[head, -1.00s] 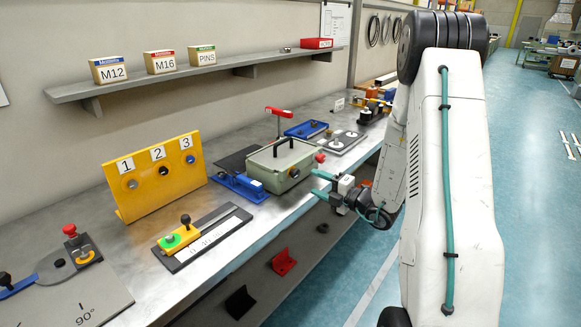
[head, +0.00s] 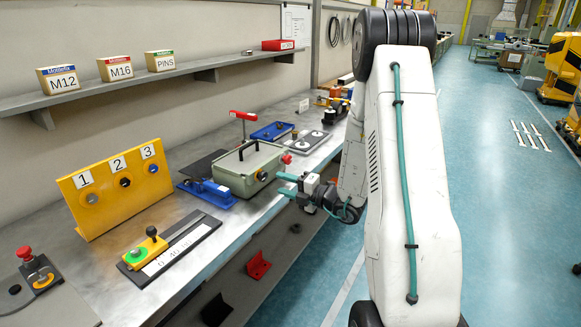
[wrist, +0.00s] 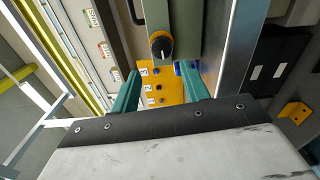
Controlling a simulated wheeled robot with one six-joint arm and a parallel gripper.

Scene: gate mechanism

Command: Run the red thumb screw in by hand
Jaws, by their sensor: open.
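A red knob (head: 286,158), which looks like the red thumb screw, sticks out at the right end of a grey-green box (head: 236,178) on the bench. The box has a dark handle on its lid and a dark round knob (head: 262,175) on its front; a black knob with an orange ring (wrist: 160,44) shows in the wrist view. My gripper (head: 284,184) is open and empty at the bench's front edge, just below the red knob in the picture. Both teal fingers (wrist: 160,88) show in the wrist view. I cannot make out the red knob there.
A blue fixture (head: 208,192) lies left of the box, and a red-topped stand (head: 243,116) rises behind it. A yellow numbered panel (head: 115,190) and a slide with a green pad (head: 170,248) stand further left. The aisle floor (head: 480,200) at right is open.

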